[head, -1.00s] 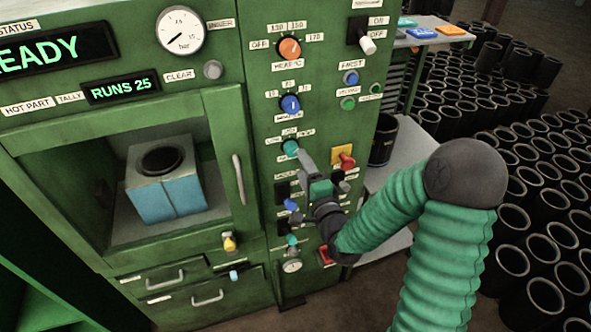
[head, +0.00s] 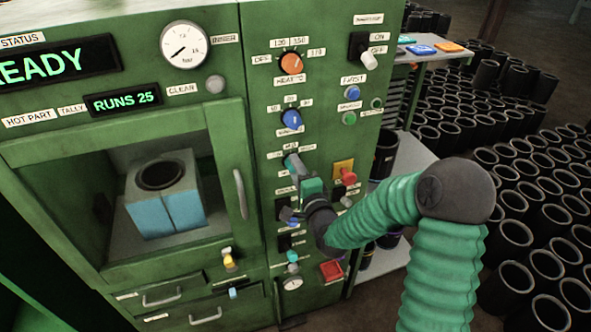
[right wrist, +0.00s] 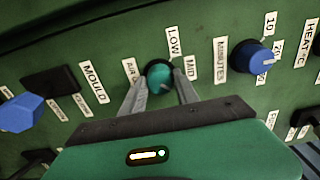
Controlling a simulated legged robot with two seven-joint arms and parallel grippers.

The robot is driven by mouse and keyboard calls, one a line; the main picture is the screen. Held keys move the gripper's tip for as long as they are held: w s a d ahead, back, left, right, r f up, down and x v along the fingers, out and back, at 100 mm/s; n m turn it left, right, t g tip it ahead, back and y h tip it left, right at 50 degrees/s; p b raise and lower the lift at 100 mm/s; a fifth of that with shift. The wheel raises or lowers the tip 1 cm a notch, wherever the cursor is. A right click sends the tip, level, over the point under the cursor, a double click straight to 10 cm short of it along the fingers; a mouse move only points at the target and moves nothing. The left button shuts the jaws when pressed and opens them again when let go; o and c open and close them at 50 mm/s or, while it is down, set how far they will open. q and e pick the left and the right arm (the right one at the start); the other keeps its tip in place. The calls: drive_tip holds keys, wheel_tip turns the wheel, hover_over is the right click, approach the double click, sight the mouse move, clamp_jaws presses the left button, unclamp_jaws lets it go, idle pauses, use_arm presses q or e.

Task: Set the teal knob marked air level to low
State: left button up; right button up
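The teal air level knob (right wrist: 159,77) is on the green panel. In the right wrist view a LOW label (right wrist: 174,42) is above it and a MID label (right wrist: 191,68) to its right; the air label at its left is partly hidden. A small pale mark shows on its lower right, but its setting is unclear. My right gripper (right wrist: 161,88) has its fingers spread on either side of the knob; firm contact is not clear. My left gripper is not in view.
A blue minutes knob (right wrist: 250,57) is close by on the right, and a blue mould switch (right wrist: 20,113) is on the left. In the head view a red knob on a yellow plate (head: 346,175) sits right of the gripper. An orange heat knob (head: 291,62) is higher up.

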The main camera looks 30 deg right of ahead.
drive_tip(key=shift+f, duration=0.15)
clamp_jaws()
drive_tip(key=shift+n, duration=0.3)
drive_tip(key=n+b, duration=0.4)
drive_tip(key=n, duration=0.1)
drive_tip(key=n+b, duration=0.3)
drive_tip(key=n, duration=0.3)
drive_tip(key=n+b, duration=0.4)
drive_tip(key=n, duration=0.2)
drive_tip(key=shift+a+f+b, duration=0.1)
drive_tip(key=shift+f+b, duration=0.2)
drive_tip(key=shift+b, duration=0.05)
drive_tip(key=shift+n, duration=0.3)
